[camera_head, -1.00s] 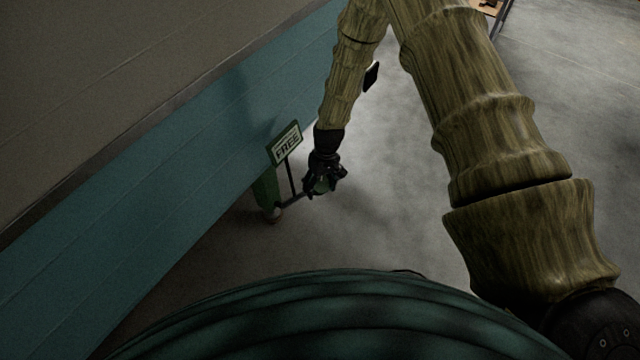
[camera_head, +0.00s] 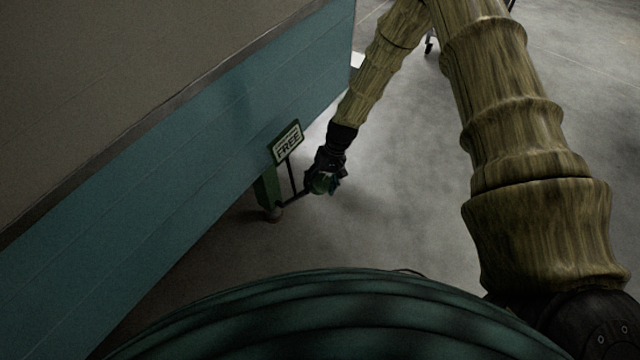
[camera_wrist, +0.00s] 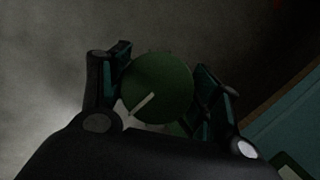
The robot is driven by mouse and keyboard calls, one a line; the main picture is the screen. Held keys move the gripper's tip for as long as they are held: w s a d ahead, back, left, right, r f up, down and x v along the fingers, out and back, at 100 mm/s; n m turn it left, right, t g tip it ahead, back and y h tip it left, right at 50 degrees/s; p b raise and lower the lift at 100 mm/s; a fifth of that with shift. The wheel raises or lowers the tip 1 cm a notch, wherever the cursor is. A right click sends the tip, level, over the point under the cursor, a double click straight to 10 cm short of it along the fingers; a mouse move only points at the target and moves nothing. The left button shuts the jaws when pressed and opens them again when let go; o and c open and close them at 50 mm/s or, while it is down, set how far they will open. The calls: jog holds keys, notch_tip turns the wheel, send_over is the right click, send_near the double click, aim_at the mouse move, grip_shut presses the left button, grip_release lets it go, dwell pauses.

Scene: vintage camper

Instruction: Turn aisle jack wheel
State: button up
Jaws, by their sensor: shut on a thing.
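The aisle jack wheel is a small round green disc with a pale line marked on its face; it fills the middle of the wrist view (camera_wrist: 160,88). In the head view the wheel (camera_head: 321,184) sits on a short rod beside the green jack post (camera_head: 267,188). My gripper (camera_head: 325,178) reaches down to the wheel from above. In the wrist view my gripper (camera_wrist: 160,85) has one finger at the left edge of the wheel and one at the right, shut on it. The pale line points to the lower left. The underside of the wheel is hidden.
A sign reading FREE (camera_head: 289,145) stands just above the jack. The teal and grey camper wall (camera_head: 180,170) runs along the left, close to the jack. Bare grey concrete floor (camera_head: 400,210) lies open to the right of the wheel.

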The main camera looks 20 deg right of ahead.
jog(key=shift+w+d, duration=0.1)
jog(key=shift+d, duration=0.2)
jog(key=o, duration=1)
jog(key=shift+c, duration=0.2)
jog(key=shift+a, duration=0.15)
jog(key=v, duration=1.2)
